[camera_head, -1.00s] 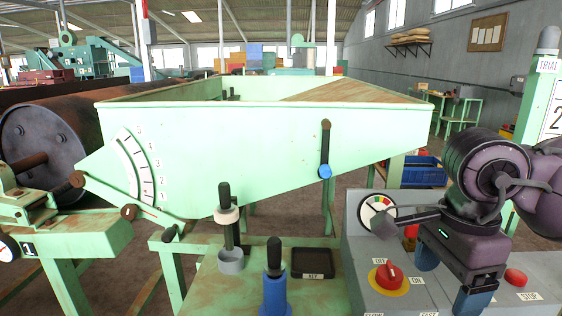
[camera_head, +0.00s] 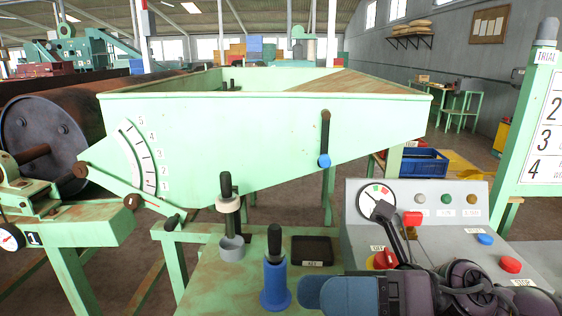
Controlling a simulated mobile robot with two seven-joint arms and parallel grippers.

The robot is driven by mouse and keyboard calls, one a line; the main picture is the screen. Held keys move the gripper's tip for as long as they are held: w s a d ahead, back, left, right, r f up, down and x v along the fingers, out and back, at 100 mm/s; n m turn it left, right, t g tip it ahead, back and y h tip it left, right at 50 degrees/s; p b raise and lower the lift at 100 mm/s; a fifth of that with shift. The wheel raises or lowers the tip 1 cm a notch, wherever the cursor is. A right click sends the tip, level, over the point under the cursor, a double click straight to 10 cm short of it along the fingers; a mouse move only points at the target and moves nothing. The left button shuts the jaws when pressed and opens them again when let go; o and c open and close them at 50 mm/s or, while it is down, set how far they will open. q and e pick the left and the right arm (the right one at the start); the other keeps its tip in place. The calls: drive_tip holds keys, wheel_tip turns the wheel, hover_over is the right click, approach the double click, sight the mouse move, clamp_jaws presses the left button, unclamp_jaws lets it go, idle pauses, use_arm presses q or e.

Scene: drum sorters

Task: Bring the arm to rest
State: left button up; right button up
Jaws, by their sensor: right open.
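My right arm (camera_head: 460,290) lies low across the bottom right of the head view, in front of the grey control panel. Its gripper (camera_head: 325,293) points left, with blue fingers seen nearly edge-on, one largely behind the other. The jaws are open and I see nothing between them. The fingertips appear just right of a blue cylinder with a black handle (camera_head: 275,270); the picture does not show whether they touch. A dark part of my arm covers some of the panel and the red rotary switch (camera_head: 384,260). My left gripper is not in view.
A green hopper (camera_head: 230,140) with a lever and scale fills the middle. The grey panel (camera_head: 450,235) carries a gauge (camera_head: 375,197), lamps and buttons. A key tray (camera_head: 312,250) and a grey cup (camera_head: 231,248) are on the green bench. A rusty drum (camera_head: 45,130) is left.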

drive_tip(key=w+d+m+t+y, duration=0.2)
drive_tip(key=w+d+m+t, duration=0.25)
drive_tip(key=m+t, duration=0.8)
drive_tip(key=w+d+f+m+t+h, duration=0.2)
drive_tip(key=d+f+m+t+h, duration=0.35)
drive_tip(key=m+h, duration=0.55)
drive_tip(key=w+d+f+m+t+h, duration=0.2)
drive_tip(key=d+f+m+h, duration=0.6)
drive_tip(key=m, duration=0.5)
drive_tip(key=s+d+f+m+g+h, duration=0.25)
drive_tip(key=s+f+g, duration=0.2)
drive_tip(key=f, duration=0.25)
drive_tip(key=s+d+f+m+g+h, duration=0.2)
drive_tip(key=s+f+m+g, duration=0.25)
drive_tip(key=f, duration=0.25)
drive_tip(key=s+f+m+g, duration=0.3)
drive_tip(key=s+f+g, duration=0.4)
drive_tip(key=s, duration=0.7)
drive_tip(key=w+f+n+t+y, duration=0.1)
drive_tip(key=w+f+t, duration=0.7)
drive_tip(key=f+t, duration=0.1)
drive_tip(key=shift+y, duration=0.35)
